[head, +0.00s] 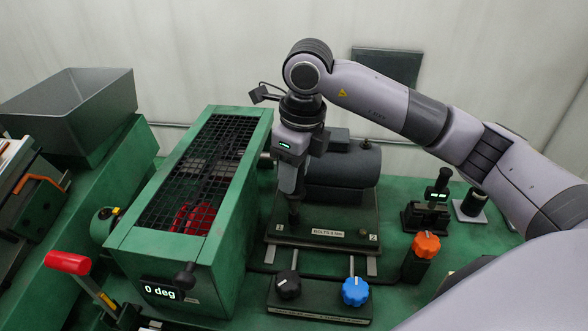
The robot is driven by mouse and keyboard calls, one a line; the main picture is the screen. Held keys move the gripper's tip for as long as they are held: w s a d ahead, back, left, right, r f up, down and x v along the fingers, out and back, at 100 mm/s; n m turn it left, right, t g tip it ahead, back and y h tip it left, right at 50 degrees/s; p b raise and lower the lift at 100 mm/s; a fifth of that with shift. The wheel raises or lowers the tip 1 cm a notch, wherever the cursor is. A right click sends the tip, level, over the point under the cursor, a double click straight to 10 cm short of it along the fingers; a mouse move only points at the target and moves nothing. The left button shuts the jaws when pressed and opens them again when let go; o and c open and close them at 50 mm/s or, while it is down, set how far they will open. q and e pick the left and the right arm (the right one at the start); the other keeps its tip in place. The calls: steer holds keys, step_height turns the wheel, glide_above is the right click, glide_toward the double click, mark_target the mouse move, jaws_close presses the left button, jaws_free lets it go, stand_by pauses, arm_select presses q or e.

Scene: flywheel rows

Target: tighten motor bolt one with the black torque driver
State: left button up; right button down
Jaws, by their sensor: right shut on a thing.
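My right gripper (292,190) points down over the left end of the motor's mounting plate (325,226). It is shut on a dark upright tool (294,212), seemingly the black torque driver, mostly hidden by the fingers. The tool's lower end is by the label 1, where motor bolt one would be; the bolt is hidden, and I cannot tell whether they touch. The grey motor (345,168) lies behind, partly covered by the gripper. The plate's front reads BOLTS 4 Nm, with label 2 at its right end. My left gripper is not in view.
A green mesh-covered guard (225,260) showing 0 deg stands close left. Black (288,284) and blue (355,291) knobs sit in front, an orange knob (426,245) to the right. A stand (423,218) holds a black device with a lit display; a black cylinder (473,200) stands beside it.

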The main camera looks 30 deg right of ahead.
steer(key=shift+f+b, duration=0.55)
steer(key=shift+f, duration=0.05)
steer(key=shift+s+f+b, duration=0.15)
steer(key=shift+f+b, duration=0.55)
steer(key=shift+b, duration=0.2)
stand_by(1.1)
steer(key=shift+r+b, duration=0.3)
steer(key=shift+r, duration=0.05)
stand_by(0.6)
steer(key=shift+b, duration=0.8)
stand_by(1.1)
stand_by(0.7)
steer(key=shift+r+p, duration=1.8)
steer(key=shift+r, duration=0.8)
